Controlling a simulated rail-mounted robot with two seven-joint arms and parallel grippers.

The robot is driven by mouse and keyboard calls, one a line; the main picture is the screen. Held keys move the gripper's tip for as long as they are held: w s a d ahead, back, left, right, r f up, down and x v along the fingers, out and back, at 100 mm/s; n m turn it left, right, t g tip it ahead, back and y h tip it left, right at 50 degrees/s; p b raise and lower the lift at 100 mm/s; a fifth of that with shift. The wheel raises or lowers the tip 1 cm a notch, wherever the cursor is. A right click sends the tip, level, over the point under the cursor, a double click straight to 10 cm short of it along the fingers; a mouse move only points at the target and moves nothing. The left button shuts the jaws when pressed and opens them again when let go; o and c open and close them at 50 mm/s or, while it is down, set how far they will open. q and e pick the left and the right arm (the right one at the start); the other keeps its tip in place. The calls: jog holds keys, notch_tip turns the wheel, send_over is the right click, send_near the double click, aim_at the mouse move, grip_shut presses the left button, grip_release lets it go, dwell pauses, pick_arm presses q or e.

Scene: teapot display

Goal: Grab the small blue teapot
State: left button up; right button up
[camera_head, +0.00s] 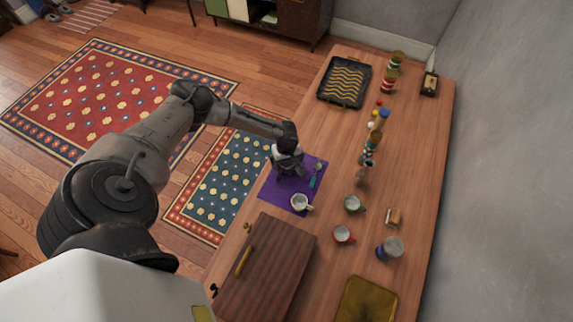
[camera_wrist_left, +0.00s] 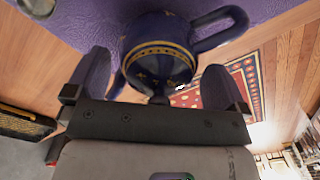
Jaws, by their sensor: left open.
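The small blue teapot (camera_wrist_left: 158,50) is dark blue with a gold band. In the left wrist view it stands on the purple mat (camera_wrist_left: 75,18), its handle to the upper right. My left gripper (camera_wrist_left: 157,68) is open, with one finger on each side of the teapot body; I cannot tell whether either touches it. In the head view my left gripper (camera_head: 288,163) is over the far part of the purple mat (camera_head: 273,195) and hides most or all of the teapot. My right gripper is not in view.
A white cup (camera_head: 299,203) and a teal spoon (camera_head: 315,177) are on the mat. A green cup (camera_head: 352,203) and a red cup (camera_head: 343,235) stand to the right. A wooden box (camera_head: 275,265) is nearer; a black tray (camera_head: 345,82) is at the far end.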

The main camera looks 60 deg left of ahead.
pick_arm(q)
jog(key=shift+c, duration=0.2)
jog(key=c, duration=0.9)
jog(key=shift+r, duration=0.1)
